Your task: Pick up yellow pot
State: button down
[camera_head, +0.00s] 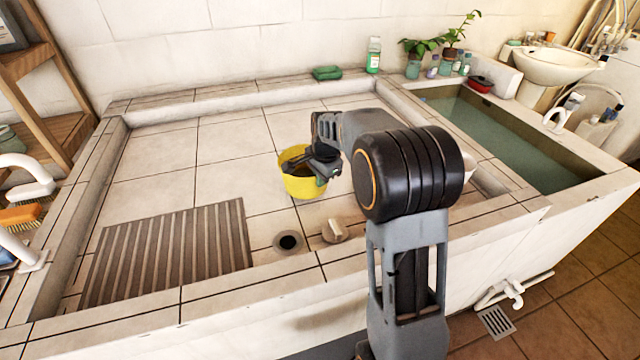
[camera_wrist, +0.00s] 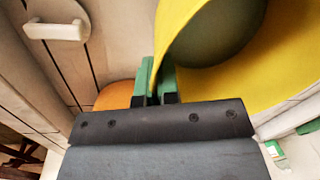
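The yellow pot (camera_head: 304,187) is in the shallow tiled basin (camera_head: 152,152), a little right of its middle. My gripper (camera_head: 312,168) reaches to the pot's rim from the upper right and hides part of its opening. In the wrist view, the green fingertips (camera_wrist: 155,82) sit on either side of the yellow pot's wall (camera_wrist: 183,30) and look closed on it, with the dark inside of the pot to the right. I cannot tell whether the pot's base touches the tiles.
A ribbed slatted area (camera_head: 172,252), a drain hole (camera_head: 288,242) and a small pale object (camera_head: 335,231) lie in front of the pot. A green sponge (camera_head: 327,73) and a bottle (camera_head: 373,55) stand on the back ledge. A water-filled trough (camera_head: 500,135) is at right.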

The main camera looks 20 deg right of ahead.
jog(key=s+a+r, duration=0.1)
jog(key=s+r, duration=0.8)
jog(key=s, duration=0.4)
jog(key=shift+s+a+p, duration=0.2)
jog(key=shift+a+p, duration=0.1)
jog(key=shift+a, duration=0.1)
jog(key=shift+r, duration=0.1)
dwell(0.4)
